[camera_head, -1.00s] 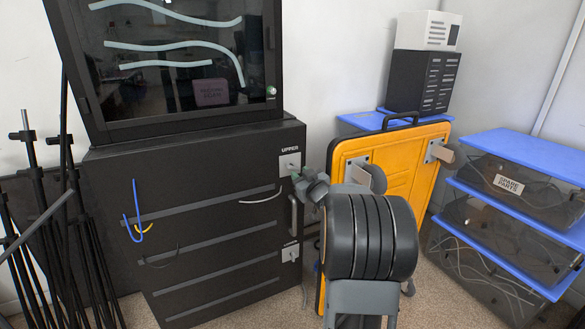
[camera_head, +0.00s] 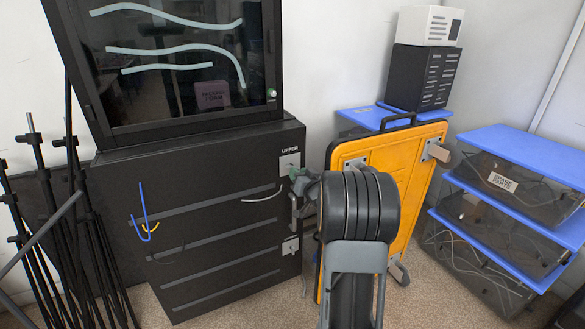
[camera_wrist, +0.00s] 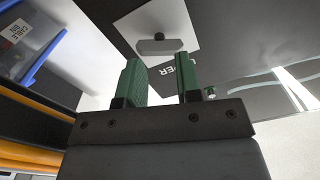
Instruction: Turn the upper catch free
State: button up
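The upper catch is a pale square plate (camera_head: 289,162) on the black cabinet's front, at its upper right corner under the word UPPER. In the wrist view the plate (camera_wrist: 182,25) carries a grey bar-shaped knob (camera_wrist: 160,46) with a dark pivot at its edge. My gripper (camera_wrist: 164,82) has green fingers, spread apart with nothing between them. The knob lies beyond the fingertips, apart from them. In the head view my gripper (camera_head: 297,177) is close in front of the cabinet beside the plate; my arm and wrist partly hide the area, including the knob.
A lower catch plate (camera_head: 290,246) and a vertical handle (camera_head: 294,211) are on the same black cabinet (camera_head: 220,257). A yellow panel (camera_head: 412,170) leans close behind my arm. Blue-lidded bins (camera_head: 525,155) stand at right, black stands (camera_head: 60,220) at left.

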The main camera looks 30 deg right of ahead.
jog(key=shift+w+d, duration=0.1)
jog(key=shift+w, duration=0.6)
jog(key=shift+c, duration=0.5)
grip_shut()
dwell(0.6)
